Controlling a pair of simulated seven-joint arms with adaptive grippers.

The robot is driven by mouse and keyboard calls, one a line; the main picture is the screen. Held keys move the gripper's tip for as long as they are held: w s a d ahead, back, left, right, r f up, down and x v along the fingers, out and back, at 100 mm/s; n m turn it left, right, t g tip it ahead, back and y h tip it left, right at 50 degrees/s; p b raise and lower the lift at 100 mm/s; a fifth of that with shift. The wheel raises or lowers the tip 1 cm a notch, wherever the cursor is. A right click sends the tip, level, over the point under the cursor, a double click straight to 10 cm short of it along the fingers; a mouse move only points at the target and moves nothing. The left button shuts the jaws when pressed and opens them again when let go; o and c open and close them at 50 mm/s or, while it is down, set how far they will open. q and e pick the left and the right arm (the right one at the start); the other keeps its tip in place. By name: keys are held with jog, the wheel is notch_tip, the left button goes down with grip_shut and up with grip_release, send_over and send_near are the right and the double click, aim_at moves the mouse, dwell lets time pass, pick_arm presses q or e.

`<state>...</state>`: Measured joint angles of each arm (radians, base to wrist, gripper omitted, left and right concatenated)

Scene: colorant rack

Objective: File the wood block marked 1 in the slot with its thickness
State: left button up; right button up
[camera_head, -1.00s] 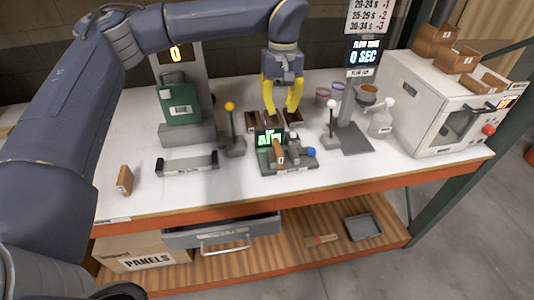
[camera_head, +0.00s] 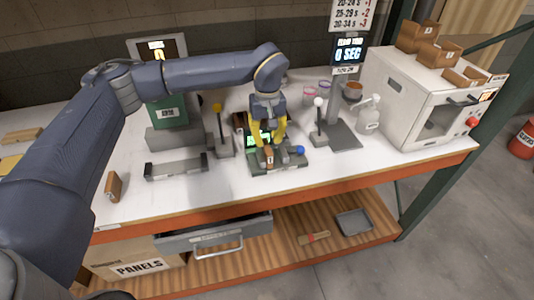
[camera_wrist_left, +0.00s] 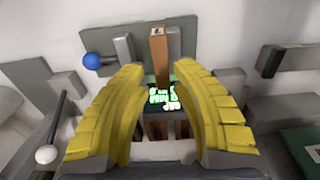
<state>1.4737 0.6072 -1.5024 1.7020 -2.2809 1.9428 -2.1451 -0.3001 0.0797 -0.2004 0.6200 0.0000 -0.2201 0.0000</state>
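A wood block (camera_head: 269,157) stands in a grey gauge-like device (camera_head: 290,165) with a green-lit display and a blue knob. The block (camera_wrist_left: 160,62) also shows in the left wrist view, with a small label on its end that I cannot read. My left gripper (camera_head: 268,143) has yellow fingers, spread apart just above and behind the block; in the left wrist view the fingertips (camera_wrist_left: 158,70) show a gap around the block's near end. I cannot tell whether they touch it. Brown wooden pieces (camera_head: 238,121) behind the device are mostly hidden by the gripper. My right gripper is out of view.
Another wood block (camera_head: 113,187) stands at the table's front left, near a grey bar fixture (camera_head: 176,167). Levers with yellow (camera_head: 217,107) and white (camera_head: 318,102) knobs flank the device. A white oven (camera_head: 415,100) with wooden boxes on top stands right.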

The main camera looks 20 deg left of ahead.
aim_at(267, 147)
pick_arm(q)
jog(key=shift+s+f, duration=0.1)
jog(key=shift+f, duration=2.45)
jog(key=shift+o, duration=0.2)
grip_shut()
